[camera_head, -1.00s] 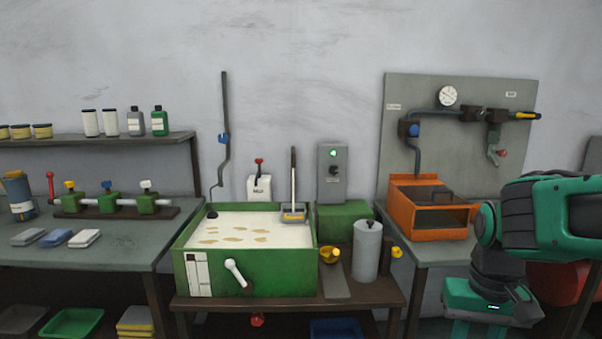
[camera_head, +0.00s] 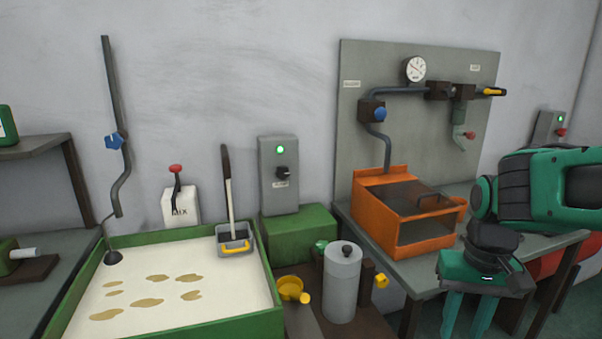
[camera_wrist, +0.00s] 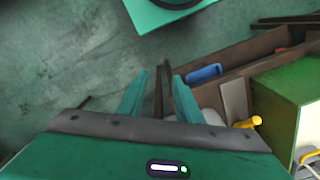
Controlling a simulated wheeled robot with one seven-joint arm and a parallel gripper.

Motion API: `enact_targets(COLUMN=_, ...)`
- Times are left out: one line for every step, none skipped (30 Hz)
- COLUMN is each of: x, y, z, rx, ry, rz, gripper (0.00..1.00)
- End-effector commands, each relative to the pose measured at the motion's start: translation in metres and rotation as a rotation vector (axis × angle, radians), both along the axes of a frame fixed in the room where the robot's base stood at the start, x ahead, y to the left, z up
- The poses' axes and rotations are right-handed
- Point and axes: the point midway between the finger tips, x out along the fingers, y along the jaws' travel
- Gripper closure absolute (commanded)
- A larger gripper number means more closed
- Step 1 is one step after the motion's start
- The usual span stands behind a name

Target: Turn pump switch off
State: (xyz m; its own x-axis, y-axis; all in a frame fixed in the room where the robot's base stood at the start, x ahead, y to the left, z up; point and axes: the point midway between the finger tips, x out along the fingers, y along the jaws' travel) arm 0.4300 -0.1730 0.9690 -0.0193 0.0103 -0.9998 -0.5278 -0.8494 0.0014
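A grey switch box (camera_head: 279,198) with a lit green lamp (camera_head: 280,150) and a black knob (camera_head: 284,173) stands at the wall, behind a green block, in the head view. The label under the knob is too small to read. My gripper (camera_head: 468,322) is at the lower right of the head view, pointing down, well to the right of the box and in front of the right bench. In the wrist view its two fingers (camera_wrist: 158,85) are apart with nothing between them. The switch box does not clearly show there.
A green tank (camera_head: 190,330) with pale liquid is at lower left. A grey canister (camera_head: 342,285) and a yellow cup (camera_head: 292,289) stand before the green block (camera_head: 300,238). An orange box (camera_head: 380,225) sits on the right bench. Another grey box (camera_head: 546,128) with a green lamp and red knob is far right.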

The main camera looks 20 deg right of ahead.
Motion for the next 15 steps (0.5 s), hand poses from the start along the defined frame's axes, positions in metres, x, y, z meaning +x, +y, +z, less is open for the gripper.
enact_targets(x=-0.0001, y=0.0001, z=0.0000, rx=0.000, ry=0.000, rz=0.000, gripper=0.69)
enact_targets(x=-0.0001, y=0.0001, z=0.0000, rx=0.000, ry=0.000, rz=0.000, gripper=0.69)
enact_targets(x=-0.0001, y=0.0001, z=0.0000, rx=0.000, ry=0.000, rz=0.000, gripper=0.69)
enact_targets(x=-0.0001, y=0.0001, z=0.0000, rx=0.000, ry=0.000, rz=0.000, gripper=0.69)
enact_targets(x=-0.0002, y=0.0001, z=0.0000, rx=0.000, ry=0.000, rz=0.000, gripper=0.69)
enact_targets(x=-0.0002, y=0.0001, z=0.0000, rx=0.000, ry=0.000, rz=0.000, gripper=0.69)
enact_targets(x=-0.0002, y=0.0001, z=0.0000, rx=0.000, ry=0.000, rz=0.000, gripper=0.69)
enact_targets(x=-0.0002, y=0.0001, z=0.0000, rx=0.000, ry=0.000, rz=0.000, gripper=0.69)
enact_targets(x=-0.0002, y=0.0001, z=0.0000, rx=0.000, ry=0.000, rz=0.000, gripper=0.69)
enact_targets(x=-0.0002, y=0.0001, z=0.0000, rx=0.000, ry=0.000, rz=0.000, gripper=0.69)
enact_targets(x=-0.0002, y=0.0001, z=0.0000, rx=0.000, ry=0.000, rz=0.000, gripper=0.66)
enact_targets(x=0.0003, y=0.0001, z=0.0000, rx=-0.001, ry=-0.001, rz=0.001, gripper=0.57)
enact_targets(x=-0.0044, y=0.0005, z=0.0026, rx=-0.003, ry=-0.010, rz=0.007, gripper=0.50)
enact_targets(x=-0.0062, y=0.0012, z=0.0048, rx=-0.006, ry=-0.022, rz=0.017, gripper=0.42)
enact_targets(x=-0.0004, y=0.0024, z=0.0055, rx=-0.016, ry=-0.036, rz=0.036, gripper=0.42)
